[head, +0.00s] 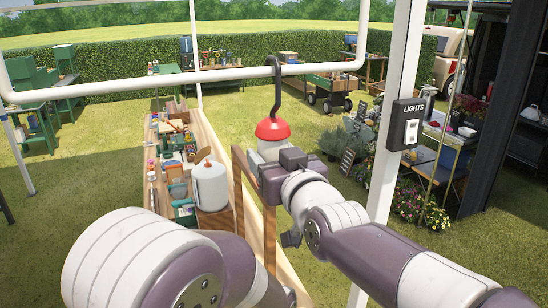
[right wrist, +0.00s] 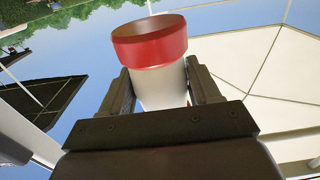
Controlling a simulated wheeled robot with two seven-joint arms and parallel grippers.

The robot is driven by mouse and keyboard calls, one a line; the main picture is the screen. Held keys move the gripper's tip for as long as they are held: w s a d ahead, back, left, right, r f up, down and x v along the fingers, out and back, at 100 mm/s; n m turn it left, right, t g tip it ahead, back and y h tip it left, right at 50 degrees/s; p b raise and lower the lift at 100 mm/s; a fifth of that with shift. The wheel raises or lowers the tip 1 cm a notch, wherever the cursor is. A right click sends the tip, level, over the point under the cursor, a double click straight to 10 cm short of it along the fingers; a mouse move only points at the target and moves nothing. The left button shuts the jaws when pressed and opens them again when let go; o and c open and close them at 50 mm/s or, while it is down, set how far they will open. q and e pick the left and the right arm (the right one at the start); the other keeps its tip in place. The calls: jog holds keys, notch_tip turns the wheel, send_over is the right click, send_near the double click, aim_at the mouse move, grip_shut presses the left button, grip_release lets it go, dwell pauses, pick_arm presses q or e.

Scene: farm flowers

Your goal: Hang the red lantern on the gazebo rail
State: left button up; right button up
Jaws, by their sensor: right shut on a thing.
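The red lantern (head: 273,129) has a red cap, a pale body and a tall black hook (head: 277,92). It is upright in the head view. My right gripper (head: 272,158) is shut on its pale body from below. The hook's curved top overlaps the white gazebo rail (head: 180,79) in the picture; I cannot tell whether it rests on the rail. In the right wrist view the lantern's red band (right wrist: 150,42) shows above the two fingers of my right gripper (right wrist: 162,92). My left gripper is not in view; only my left arm shows.
A white post (head: 396,110) with a black lights switch box (head: 406,124) stands right of the lantern. Below the rail, a long wooden table (head: 222,150) holds a white canister (head: 210,186) and many small items. Grass lies around.

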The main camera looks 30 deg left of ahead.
jog(key=shift+f+b, duration=0.35)
jog(key=shift+b, duration=0.1)
dwell(0.9)
jog(key=o, duration=1.2)
jog(key=shift+s+d+f+b, duration=0.2)
jog(key=shift+s+d+b, duration=0.25)
jog(key=shift+b, duration=0.25)
jog(key=b+v, duration=0.1)
jog(key=v, duration=0.3)
jog(key=b+v, duration=0.2)
jog(key=v, duration=0.2)
jog(key=f+b+v, duration=0.1)
jog(key=b+v, duration=0.1)
jog(key=v, duration=0.2)
jog(key=shift+s+d, duration=0.3)
